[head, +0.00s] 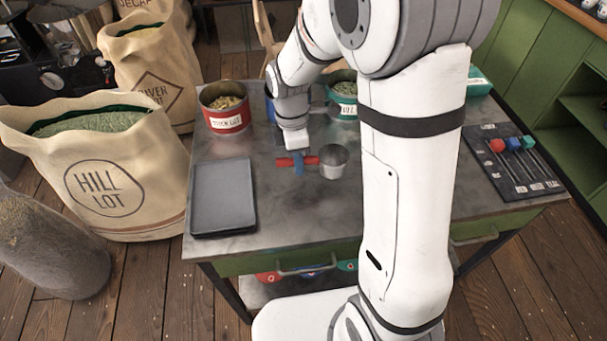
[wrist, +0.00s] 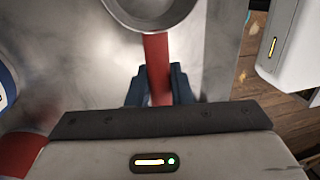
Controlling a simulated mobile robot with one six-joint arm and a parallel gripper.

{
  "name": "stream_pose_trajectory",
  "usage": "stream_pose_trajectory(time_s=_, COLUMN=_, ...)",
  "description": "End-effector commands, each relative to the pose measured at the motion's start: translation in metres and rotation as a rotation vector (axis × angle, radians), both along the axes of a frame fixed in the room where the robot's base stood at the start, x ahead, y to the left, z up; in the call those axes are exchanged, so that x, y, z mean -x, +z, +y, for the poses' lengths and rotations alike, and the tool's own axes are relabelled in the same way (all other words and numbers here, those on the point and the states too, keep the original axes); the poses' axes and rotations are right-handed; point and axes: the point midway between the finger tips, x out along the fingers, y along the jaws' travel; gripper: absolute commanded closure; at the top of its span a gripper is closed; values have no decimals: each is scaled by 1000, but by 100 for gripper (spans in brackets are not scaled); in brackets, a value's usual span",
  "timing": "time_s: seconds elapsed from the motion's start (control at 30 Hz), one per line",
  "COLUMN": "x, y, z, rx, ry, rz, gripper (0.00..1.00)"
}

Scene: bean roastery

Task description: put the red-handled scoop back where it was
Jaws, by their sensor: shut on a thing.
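The red-handled scoop has a round metal cup (head: 333,162) and a straight red handle (head: 283,162). My gripper (head: 299,165) is shut across the handle, with the cup to its right, low over the metal table (head: 280,205). I cannot tell whether the scoop touches the tabletop. In the wrist view the red handle (wrist: 157,60) runs between the two dark fingers of my gripper (wrist: 160,85), and the cup (wrist: 150,12) is cut off at the top edge.
A dark tray (head: 222,195) lies at the table's left. A red tin (head: 225,107) and a green tin (head: 343,95) stand behind. A dark board (head: 510,162) with red, blue and green-topped tools lies at the right. A Hill Lot sack (head: 105,180) stands left of the table.

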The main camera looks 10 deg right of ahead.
Motion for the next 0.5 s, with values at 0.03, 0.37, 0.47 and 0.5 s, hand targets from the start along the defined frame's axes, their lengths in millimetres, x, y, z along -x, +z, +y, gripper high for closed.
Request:
stream_pose_trajectory(time_s=0.03, x=0, y=-6, z=0, rx=1, ry=0, rz=3, gripper=100)
stream_pose_trajectory(time_s=0.37, x=0, y=-45, z=0, rx=0, ry=-2, rz=1, gripper=100)
stream_pose_trajectory(time_s=0.47, x=0, y=-50, z=0, rx=0, ry=-2, rz=0, gripper=100)
stream_pose_trajectory(time_s=0.5, x=0, y=-50, z=0, rx=0, ry=-2, rz=-1, gripper=100)
